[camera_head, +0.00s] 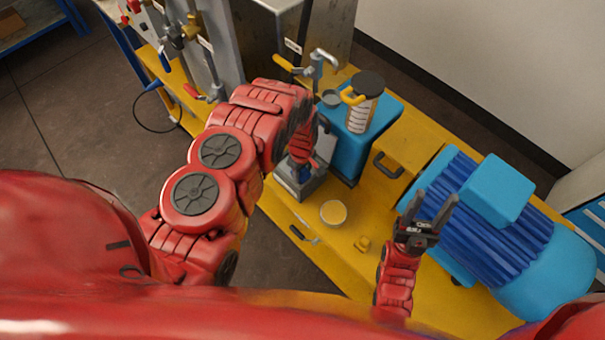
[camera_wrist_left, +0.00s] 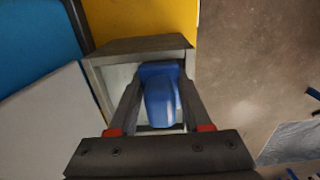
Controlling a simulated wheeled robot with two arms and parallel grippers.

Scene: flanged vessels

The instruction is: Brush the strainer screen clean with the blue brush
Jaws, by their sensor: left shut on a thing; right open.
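The blue brush (camera_wrist_left: 161,95) stands in a small grey open-topped holder (camera_wrist_left: 138,46) in the left wrist view. My left gripper (camera_wrist_left: 157,95) is shut on it, with one finger on each side. In the head view my left gripper (camera_head: 302,168) points down at the grey holder (camera_head: 299,187) and mostly hides the brush. A pale banded cylinder with a dark cap and yellow handle (camera_head: 361,112), possibly the strainer screen, stands upright on a blue block (camera_head: 350,143). My right gripper (camera_head: 430,210) is open and empty, above the yellow bench near the blue motor.
A finned blue motor (camera_head: 500,225) fills the right of the yellow bench (camera_head: 373,212). A round dish with a yellow inside (camera_head: 333,212) and a small yellow piece (camera_head: 362,244) lie near the front edge. Pipes and valves (camera_head: 185,35) stand at the back left.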

